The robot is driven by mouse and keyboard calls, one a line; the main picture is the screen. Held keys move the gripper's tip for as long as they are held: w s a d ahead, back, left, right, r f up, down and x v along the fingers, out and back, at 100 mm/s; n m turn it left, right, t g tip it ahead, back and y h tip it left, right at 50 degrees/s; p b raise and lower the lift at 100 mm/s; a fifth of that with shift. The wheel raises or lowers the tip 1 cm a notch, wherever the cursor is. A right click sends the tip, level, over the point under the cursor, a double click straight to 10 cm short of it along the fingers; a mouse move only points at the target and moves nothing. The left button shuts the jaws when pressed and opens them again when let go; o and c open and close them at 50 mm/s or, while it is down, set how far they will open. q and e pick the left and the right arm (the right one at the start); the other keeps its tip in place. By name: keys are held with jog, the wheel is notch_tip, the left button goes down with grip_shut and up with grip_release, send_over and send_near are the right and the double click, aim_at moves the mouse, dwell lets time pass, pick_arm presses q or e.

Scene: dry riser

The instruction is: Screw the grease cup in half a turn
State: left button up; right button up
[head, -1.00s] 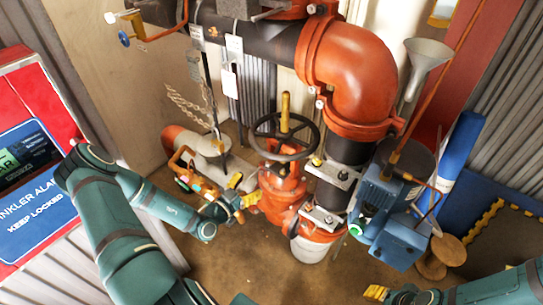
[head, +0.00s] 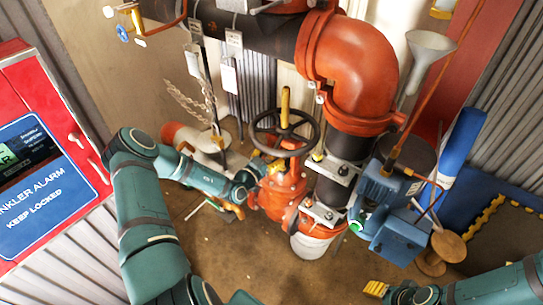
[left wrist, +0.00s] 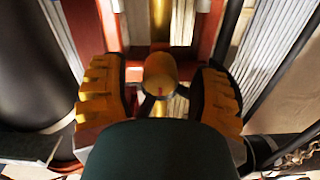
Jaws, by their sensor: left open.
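The grease cup (left wrist: 160,74) shows in the left wrist view as a round brass knob with a small red mark, in front of a brass stem. My left gripper (left wrist: 160,95) is open, with one yellow ribbed finger on each side of the cup and a gap on both sides. In the head view my left gripper (head: 262,168) is at the red valve (head: 280,195), below the black handwheel (head: 285,132). The cup is not clearly visible there. My right gripper (head: 376,290) is low at the right, away from the valve; its opening is unclear.
A large red pipe elbow (head: 350,65) and a blue pump unit (head: 395,210) stand right of the valve. A red alarm cabinet (head: 45,160) is at the left. A funnel (head: 430,48) hangs at upper right. The floor in front is clear.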

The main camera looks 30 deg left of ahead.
pick_arm(q)
jog(key=shift+w, duration=0.15)
grip_shut()
jog(key=shift+m, duration=0.3)
